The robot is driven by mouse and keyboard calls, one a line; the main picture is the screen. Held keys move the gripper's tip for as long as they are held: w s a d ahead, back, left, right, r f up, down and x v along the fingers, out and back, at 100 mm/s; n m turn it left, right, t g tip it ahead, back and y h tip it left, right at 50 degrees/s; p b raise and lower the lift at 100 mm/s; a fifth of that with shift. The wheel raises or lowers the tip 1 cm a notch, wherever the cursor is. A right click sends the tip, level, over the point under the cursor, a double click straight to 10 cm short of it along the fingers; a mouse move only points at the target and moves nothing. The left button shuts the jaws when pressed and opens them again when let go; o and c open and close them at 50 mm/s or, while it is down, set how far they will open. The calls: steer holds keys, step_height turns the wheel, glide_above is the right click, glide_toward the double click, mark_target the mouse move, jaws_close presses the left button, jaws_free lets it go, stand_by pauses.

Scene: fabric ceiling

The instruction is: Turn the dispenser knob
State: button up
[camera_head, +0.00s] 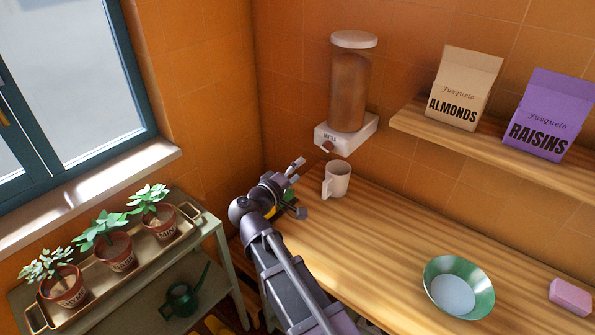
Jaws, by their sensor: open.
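The dispenser (348,90) is a tall cylinder with brown contents and a white lid, mounted on the tiled wall. It has a white base with a small label. The dispenser knob (325,149) is a small dark part under the front of the base. A white mug (337,179) stands upright on the wooden counter below the dispenser. My gripper (299,187) is open and empty, left of the mug and lower left of the knob, apart from both. The gap between its fingers is small in this view.
A wooden shelf (490,150) on the right holds an almonds box (464,88) and a raisins box (549,115). A green bowl (459,288) and a pink block (570,297) lie on the counter (390,235). Potted herbs stand on a tray (90,290) at left.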

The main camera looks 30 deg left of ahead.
mark_target(324, 150)
stand_by(0.5)
steer(key=n, duration=0.6)
steer(key=s+n, duration=0.1)
steer(key=n, duration=1.1)
steer(key=shift+s+a+f, duration=0.1)
steer(key=shift+s, duration=0.1)
steer(key=shift+w, duration=0.1)
steer(key=w, duration=0.9)
steer(key=w+d, duration=0.1)
steer(key=w, duration=0.3)
steer(key=shift+w+d, duration=0.1)
steer(key=shift+w, duration=0.25)
jaws_close()
